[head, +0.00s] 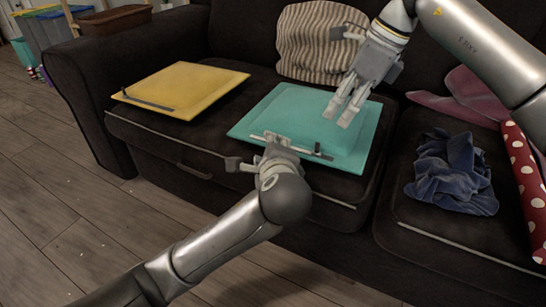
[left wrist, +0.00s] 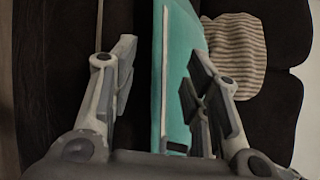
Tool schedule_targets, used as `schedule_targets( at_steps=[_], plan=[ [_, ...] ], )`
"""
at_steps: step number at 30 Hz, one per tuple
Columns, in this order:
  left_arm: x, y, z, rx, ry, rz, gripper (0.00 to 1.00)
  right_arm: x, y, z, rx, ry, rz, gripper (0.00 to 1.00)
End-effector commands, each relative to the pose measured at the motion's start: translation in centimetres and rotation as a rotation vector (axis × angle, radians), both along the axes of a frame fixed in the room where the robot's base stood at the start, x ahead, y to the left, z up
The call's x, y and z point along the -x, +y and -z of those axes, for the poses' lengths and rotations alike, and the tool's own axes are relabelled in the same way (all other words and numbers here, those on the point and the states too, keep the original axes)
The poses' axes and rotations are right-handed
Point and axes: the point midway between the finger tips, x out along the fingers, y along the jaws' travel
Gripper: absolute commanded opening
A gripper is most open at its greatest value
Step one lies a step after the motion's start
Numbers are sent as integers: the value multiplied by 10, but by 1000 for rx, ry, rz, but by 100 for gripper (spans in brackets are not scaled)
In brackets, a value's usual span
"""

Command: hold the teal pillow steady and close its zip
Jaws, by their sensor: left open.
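The teal pillow (head: 285,108) lies flat on the middle sofa cushion. A pale strip (head: 266,138), which looks like its zip, runs along its front edge, with a small dark piece (head: 318,153) near the right. My left gripper (head: 277,146) is at this front edge and hides part of it. In the left wrist view, the open left jaws stand wide apart, with the teal pillow (left wrist: 183,38) between and behind them; contact cannot be told. My right gripper (head: 339,117) points down over the pillow's right part; its fingertips look close together, and I cannot tell whether they touch the pillow.
A yellow pillow (head: 185,88) with a dark strip lies to the left. A striped cushion (head: 315,45) leans on the backrest behind. A crumpled blue cloth (head: 450,175) and a red dotted roll (head: 522,180) lie to the right. The wooden floor (head: 75,215) is clear.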

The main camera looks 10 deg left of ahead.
Motion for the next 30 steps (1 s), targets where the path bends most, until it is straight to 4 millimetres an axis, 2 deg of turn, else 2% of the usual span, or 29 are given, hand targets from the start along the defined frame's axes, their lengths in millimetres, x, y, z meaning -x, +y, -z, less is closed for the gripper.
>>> schedule_targets(
  at_steps=[3,7,19,28,30],
  plan=[
    [-16,6,7,-1,0,-2,43,0,0,0,0,0,0,36],
    [-27,9,11,1,0,0,43,0,0,0,0,0,0,36],
    [-33,10,13,2,-1,0,42,0,0,0,0,0,0,36],
    [-32,10,13,2,-1,2,3,0,0,0,0,0,0,36],
    [-32,10,13,2,-1,2,0,0,0,0,0,0,0,36]
  ],
)
